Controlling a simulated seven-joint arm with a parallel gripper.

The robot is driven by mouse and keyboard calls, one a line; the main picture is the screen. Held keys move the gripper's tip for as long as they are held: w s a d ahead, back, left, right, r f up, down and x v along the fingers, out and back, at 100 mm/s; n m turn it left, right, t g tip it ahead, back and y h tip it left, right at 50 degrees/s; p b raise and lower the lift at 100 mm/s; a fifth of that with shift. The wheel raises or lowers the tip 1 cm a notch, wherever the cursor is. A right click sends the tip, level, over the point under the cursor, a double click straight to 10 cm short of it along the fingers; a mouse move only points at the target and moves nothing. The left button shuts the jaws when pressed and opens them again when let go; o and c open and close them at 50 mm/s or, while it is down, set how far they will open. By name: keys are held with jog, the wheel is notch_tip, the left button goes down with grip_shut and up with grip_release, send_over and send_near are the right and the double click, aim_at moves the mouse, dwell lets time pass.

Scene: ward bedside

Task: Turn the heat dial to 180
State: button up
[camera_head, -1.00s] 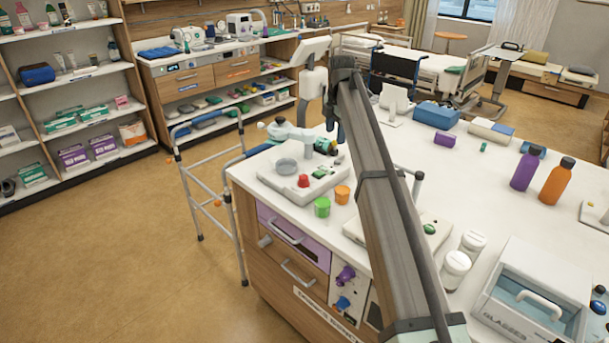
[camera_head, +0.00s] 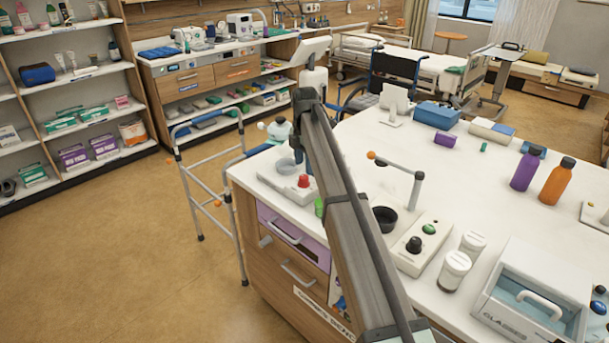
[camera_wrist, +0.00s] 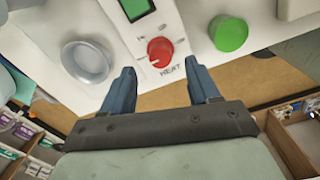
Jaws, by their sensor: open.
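The heat dial (camera_wrist: 160,50) is a round red knob on a white panel marked HEAT. A pale pointer mark shows near its lower left edge in the wrist view; the scale figures are too small to read. The dial also shows as a red knob (camera_head: 304,181) on the white unit (camera_head: 282,186) at the counter's left end. In the wrist view my gripper (camera_wrist: 162,82) is open and empty, its two blue fingers pointing towards the dial, one to each side and just short of it. Contact is not visible.
A grey round dish (camera_wrist: 88,62) lies left of the dial and a green cup (camera_wrist: 229,33) right of it, both close to my fingers. A dark cup (camera_head: 384,218) and a panel with a black knob (camera_head: 408,248) stand right of my arm.

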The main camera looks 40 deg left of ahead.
aim_at(305, 176)
jog(key=shift+f, duration=2.55)
jog(key=shift+c, duration=0.3)
jog(key=c, duration=1)
